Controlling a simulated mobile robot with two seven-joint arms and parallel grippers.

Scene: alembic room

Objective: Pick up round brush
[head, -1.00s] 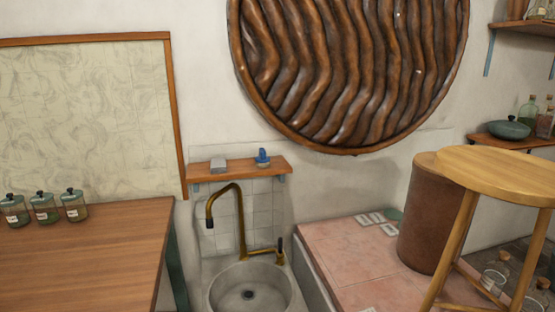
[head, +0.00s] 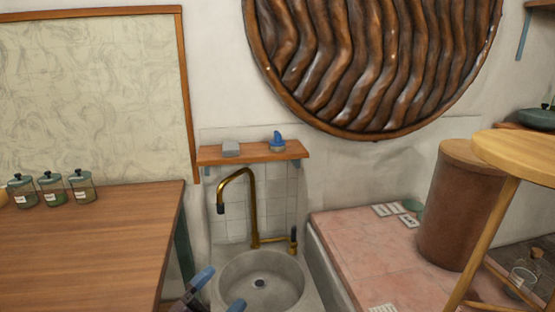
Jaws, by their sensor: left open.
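A small round brush (head: 277,142) with a blue top stands near the right end of the wooden wall shelf (head: 240,155), above the sink. My left gripper (head: 218,290) shows at the bottom edge, with two blue-tipped fingers spread apart and nothing visible between them. It appears in front of the sink's left side, well below the shelf and apart from the brush. My right gripper is not in view.
A grey block (head: 231,148) lies left of the brush on the shelf. A brass faucet (head: 252,205) rises below the shelf over the stone sink (head: 262,283). A wooden table (head: 90,240) with several jars stands left. A round stool (head: 520,160) stands right.

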